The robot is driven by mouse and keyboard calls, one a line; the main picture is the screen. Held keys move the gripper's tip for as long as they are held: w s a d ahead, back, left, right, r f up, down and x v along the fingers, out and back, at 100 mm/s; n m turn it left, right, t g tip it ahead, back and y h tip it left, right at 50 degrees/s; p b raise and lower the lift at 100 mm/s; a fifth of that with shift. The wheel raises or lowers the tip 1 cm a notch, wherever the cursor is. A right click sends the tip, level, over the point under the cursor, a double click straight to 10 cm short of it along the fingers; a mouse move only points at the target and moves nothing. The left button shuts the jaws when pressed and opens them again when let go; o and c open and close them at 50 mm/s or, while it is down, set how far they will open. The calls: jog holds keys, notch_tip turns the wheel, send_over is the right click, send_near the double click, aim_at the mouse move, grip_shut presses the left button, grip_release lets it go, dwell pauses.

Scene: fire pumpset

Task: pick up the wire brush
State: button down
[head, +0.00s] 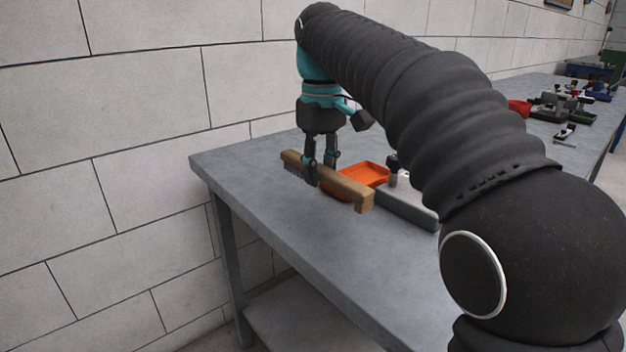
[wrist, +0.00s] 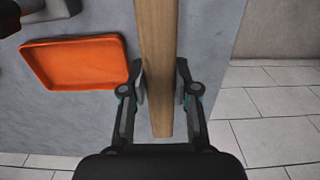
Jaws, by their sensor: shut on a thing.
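The wire brush (head: 345,187) has a long wooden body with dark bristles along its underside near the left end. It is at the left part of the grey workbench in the head view. My gripper (head: 320,172) points down with its fingers on either side of the brush, shut on the wood. In the wrist view the brush (wrist: 158,60) runs up the picture between the fingertips of my gripper (wrist: 160,88). I cannot tell for certain whether the brush touches the bench top or is just above it.
An orange tray (head: 365,174) lies beside the brush, also in the wrist view (wrist: 75,62). A grey object with a dark knob (head: 405,200) is to its right. The workbench (head: 300,240) is bare in front, and a block wall stands behind. Several tools lie farther right.

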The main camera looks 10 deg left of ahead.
jog(key=d+r, duration=0.6)
jog(key=d, duration=0.4)
jog(key=shift+d+p, duration=0.25)
jog(key=shift+p, duration=0.2)
jog(key=shift+r, duration=0.1)
